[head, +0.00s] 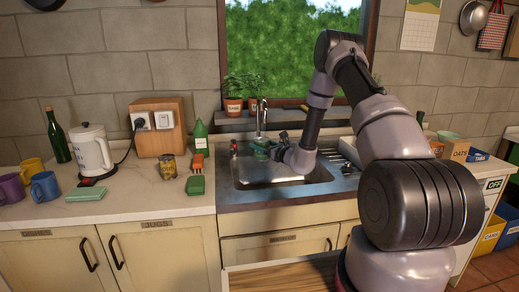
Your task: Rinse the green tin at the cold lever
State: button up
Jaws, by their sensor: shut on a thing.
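The green tin (261,150) is small in the head view, over the back left of the sink. My gripper (272,148) comes from the right and is shut on it, clear of the sink bottom. The tap (261,112) rises behind the sink, with its spout just above the tin. A pale streak under the spout may be running water; it is too small to be sure. A red lever (234,148) stands left of the tap. I cannot make out a cold lever; my gripper and arm cover the area right of the tap.
The steel sink (245,184) is open below the tin.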

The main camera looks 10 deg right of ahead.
jog(key=s+a, duration=0.2)
jog(key=s, duration=0.4)
jog(key=shift+s+a, duration=0.25)
jog(key=shift+a, duration=0.05)
dwell(1.3)
jog(key=s+a+r, duration=0.2)
jog(key=s+r, duration=0.2)
jog(key=shift+s, duration=0.3)
dwell(0.5)
